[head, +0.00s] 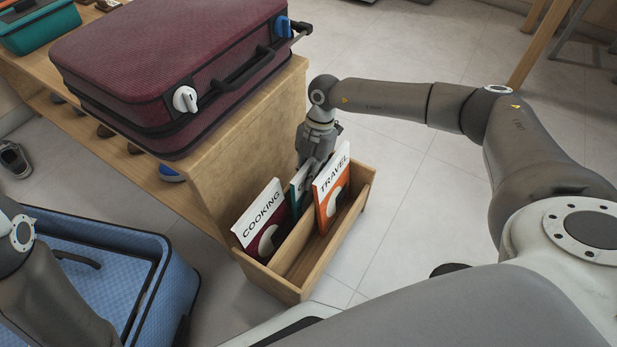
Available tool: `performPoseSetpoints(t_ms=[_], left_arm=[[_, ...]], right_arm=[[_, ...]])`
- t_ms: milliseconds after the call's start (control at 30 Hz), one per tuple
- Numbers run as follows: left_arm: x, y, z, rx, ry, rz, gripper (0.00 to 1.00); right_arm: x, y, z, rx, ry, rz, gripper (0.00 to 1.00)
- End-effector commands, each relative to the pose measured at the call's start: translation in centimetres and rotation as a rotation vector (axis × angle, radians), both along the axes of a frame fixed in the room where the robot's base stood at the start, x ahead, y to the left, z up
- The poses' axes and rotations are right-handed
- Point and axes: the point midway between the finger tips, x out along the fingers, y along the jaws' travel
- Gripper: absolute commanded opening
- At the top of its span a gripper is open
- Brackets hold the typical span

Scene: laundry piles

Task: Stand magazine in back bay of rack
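The wooden rack (290,290) stands on the floor beside the bench, with a lengthwise divider (293,243) between its bays. A maroon COOKING magazine (262,218) leans upright at the rack's near left. An orange TRAVEL magazine (332,190) stands tilted further right. A green magazine (297,190) is partly hidden between them. My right gripper (312,162) points down at the green magazine's top, behind TRAVEL. Its fingertips are largely hidden, so I cannot tell whether it grips the green magazine. My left arm shows at lower left; its gripper is out of view.
A maroon suitcase (175,65) lies on the wooden bench (240,140) left of the rack. An open blue suitcase (150,255) is at lower left. A teal box (40,28) sits at the bench's far end. A shoe (14,160) lies on the floor. Floor right of the rack is clear.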

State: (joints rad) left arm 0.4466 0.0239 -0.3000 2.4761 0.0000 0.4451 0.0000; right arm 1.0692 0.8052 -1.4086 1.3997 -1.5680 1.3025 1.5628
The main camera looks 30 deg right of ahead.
Motion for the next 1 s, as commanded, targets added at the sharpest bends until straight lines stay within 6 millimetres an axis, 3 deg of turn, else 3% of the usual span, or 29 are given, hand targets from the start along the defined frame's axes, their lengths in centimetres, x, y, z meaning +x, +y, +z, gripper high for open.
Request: performPoseSetpoints(t_ms=[333, 367, 433, 767, 900, 1000], left_arm=[[0.0, 0.0, 0.1, 0.0, -0.001, 0.0, 0.37], [0.0, 0.0, 0.1, 0.0, 0.0, 0.0, 0.37], [0.0, 0.0, 0.1, 0.0, -0.001, 0.0, 0.37], [-0.1, 0.0, 0.0, 0.0, -0.001, -0.001, 0.37], [-0.2, 0.0, 0.7, -0.002, -0.007, -0.002, 0.37], [1.3, 0.1, -0.1, 0.0, 0.048, -0.001, 0.37]], right_arm=[[0.0, 0.0, -0.1, 0.0, -0.001, -0.001, 0.0], [0.0, 0.0, -0.3, 0.0, 0.0, -0.001, 0.13], [0.0, 0.0, -0.2, 0.0, 0.0, -0.001, 0.21], [0.0, 0.0, 0.0, 0.0, -0.001, 0.0, 0.21], [0.2, -0.3, 1.2, 0.0, -0.003, -0.002, 0.21], [0.4, -0.7, 2.8, 0.0, -0.002, -0.004, 0.21]])
